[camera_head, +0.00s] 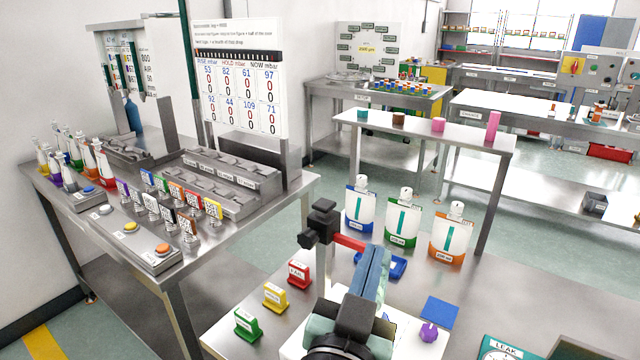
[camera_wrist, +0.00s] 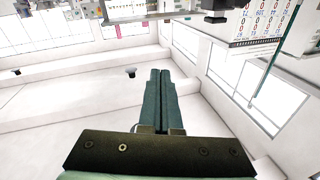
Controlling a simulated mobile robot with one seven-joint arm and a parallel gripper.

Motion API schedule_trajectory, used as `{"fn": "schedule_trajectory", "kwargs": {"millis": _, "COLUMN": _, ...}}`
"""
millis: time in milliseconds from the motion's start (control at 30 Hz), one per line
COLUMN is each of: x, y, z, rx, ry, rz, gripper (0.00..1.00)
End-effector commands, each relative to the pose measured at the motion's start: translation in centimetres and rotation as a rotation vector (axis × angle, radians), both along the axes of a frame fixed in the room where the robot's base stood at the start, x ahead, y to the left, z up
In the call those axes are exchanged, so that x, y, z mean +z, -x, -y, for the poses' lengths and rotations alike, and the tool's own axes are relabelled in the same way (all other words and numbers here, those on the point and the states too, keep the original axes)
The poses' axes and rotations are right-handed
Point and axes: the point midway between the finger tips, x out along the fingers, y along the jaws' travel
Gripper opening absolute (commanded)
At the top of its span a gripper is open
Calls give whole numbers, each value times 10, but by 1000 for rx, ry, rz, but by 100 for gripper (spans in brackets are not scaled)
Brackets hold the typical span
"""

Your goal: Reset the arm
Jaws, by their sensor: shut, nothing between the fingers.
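My gripper (camera_head: 374,252) reaches up from the bottom middle of the head view, over the near steel table (camera_head: 240,315). Its two long blue-teal fingers lie side by side, closed, with nothing between them. In the wrist view the gripper (camera_wrist: 160,72) shows the same closed fingers, pointing away from the dark mounting plate, with empty space around the tips. My gripper hides part of a white panel and a blue tray (camera_head: 398,266).
Blue (camera_head: 360,228), green (camera_head: 402,240) and orange (camera_head: 449,247) labelled pouches stand behind my gripper. Green (camera_head: 247,323), yellow (camera_head: 275,296) and red (camera_head: 299,273) tags stand at left. A purple knob (camera_head: 428,332) and blue square (camera_head: 440,310) lie at right.

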Motion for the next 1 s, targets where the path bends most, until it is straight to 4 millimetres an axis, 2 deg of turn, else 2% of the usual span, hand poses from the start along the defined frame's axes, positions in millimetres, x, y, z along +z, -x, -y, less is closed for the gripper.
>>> {"fn": "schedule_trajectory", "kwargs": {"millis": 33, "x": 50, "y": 0, "z": -6, "rx": 33, "ry": 12, "rz": 76, "gripper": 0}}
{"fn": "schedule_trajectory", "kwargs": {"millis": 200, "x": 177, "y": 20, "z": -28, "rx": 142, "ry": 84, "rz": 305, "gripper": 0}}
{"fn": "schedule_trajectory", "kwargs": {"millis": 300, "x": 243, "y": 44, "z": -40, "rx": 191, "ry": 138, "rz": 439, "gripper": 0}}
{"fn": "schedule_trajectory", "kwargs": {"millis": 433, "x": 306, "y": 77, "z": -53, "rx": 234, "ry": 202, "rz": 581, "gripper": 0}}
{"fn": "schedule_trajectory", "kwargs": {"millis": 500, "x": 327, "y": 91, "z": -58, "rx": 246, "ry": 229, "rz": 637, "gripper": 0}}
{"fn": "schedule_trajectory", "kwargs": {"millis": 600, "x": 343, "y": 104, "z": -62, "rx": 259, "ry": 253, "rz": 682, "gripper": 0}}
{"fn": "schedule_trajectory", "kwargs": {"millis": 700, "x": 348, "y": 109, "z": -64, "rx": 261, "ry": 262, "rz": 699, "gripper": 0}}
{"fn": "schedule_trajectory", "kwargs": {"millis": 1000, "x": 347, "y": 109, "z": -64, "rx": 262, "ry": 262, "rz": 697, "gripper": 0}}
